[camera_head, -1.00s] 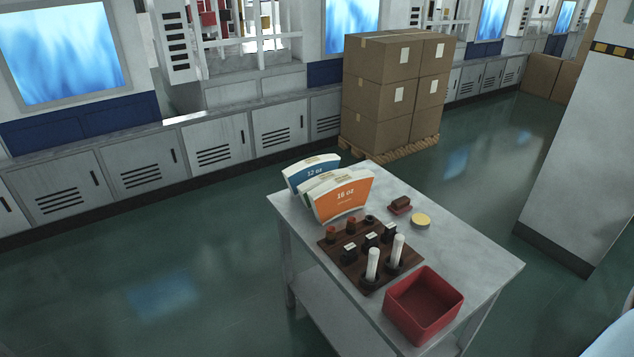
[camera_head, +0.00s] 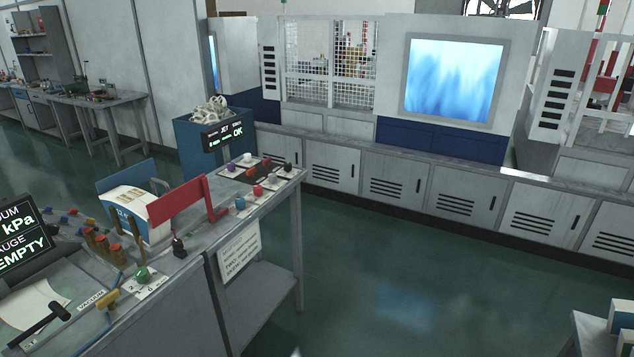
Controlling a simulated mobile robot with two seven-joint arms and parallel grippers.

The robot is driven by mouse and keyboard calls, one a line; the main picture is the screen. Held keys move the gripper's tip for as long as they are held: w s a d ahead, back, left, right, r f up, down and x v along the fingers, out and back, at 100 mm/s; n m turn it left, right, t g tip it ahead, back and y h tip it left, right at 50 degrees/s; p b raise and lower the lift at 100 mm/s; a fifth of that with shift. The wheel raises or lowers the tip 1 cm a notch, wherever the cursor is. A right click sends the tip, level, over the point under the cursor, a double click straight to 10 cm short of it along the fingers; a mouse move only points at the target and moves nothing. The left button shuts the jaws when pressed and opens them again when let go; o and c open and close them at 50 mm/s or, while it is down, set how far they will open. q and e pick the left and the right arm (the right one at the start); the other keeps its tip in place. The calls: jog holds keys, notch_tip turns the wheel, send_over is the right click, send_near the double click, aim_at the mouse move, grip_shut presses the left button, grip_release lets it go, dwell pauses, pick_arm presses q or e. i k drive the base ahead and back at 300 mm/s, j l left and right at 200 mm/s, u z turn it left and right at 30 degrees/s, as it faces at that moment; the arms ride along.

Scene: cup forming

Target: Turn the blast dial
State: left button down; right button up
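A workbench (camera_head: 262,208) with controls stands at the left. A green knob (camera_head: 143,274) sits on a white numbered plate near its front edge. Small red (camera_head: 257,190) and blue (camera_head: 240,202) knobs sit on the far part of the bench, below a small black display (camera_head: 222,136) that reads JET and OK. No label that I can read says blast, so I cannot tell which knob is the blast dial. Neither of my grippers can be made out in this view.
A red bracket (camera_head: 178,200) and a stack of white cup blanks (camera_head: 137,206) stand on the bench. A dark gauge screen (camera_head: 20,236) reads EMPTY. Green floor (camera_head: 400,270) is open to the right, before grey cabinets (camera_head: 395,188).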

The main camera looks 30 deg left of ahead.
aim_at(141, 275)
jog(key=u, duration=1.1)
jog(key=i+l+u, duration=0.15)
jog(key=u, duration=0.3)
jog(key=i+l+u, duration=0.2)
jog(key=u, duration=0.25)
jog(key=i+l+u, duration=0.1)
jog(key=l+u, duration=0.15)
jog(key=u, duration=0.2)
jog(key=i+l+u, duration=0.15)
jog(key=l, duration=0.2)
jog(key=l+u, duration=0.2)
jog(key=i+l+u, duration=0.15)
jog(key=l, duration=1.25)
jog(key=j, duration=0.15)
jog(key=i+u, duration=0.05)
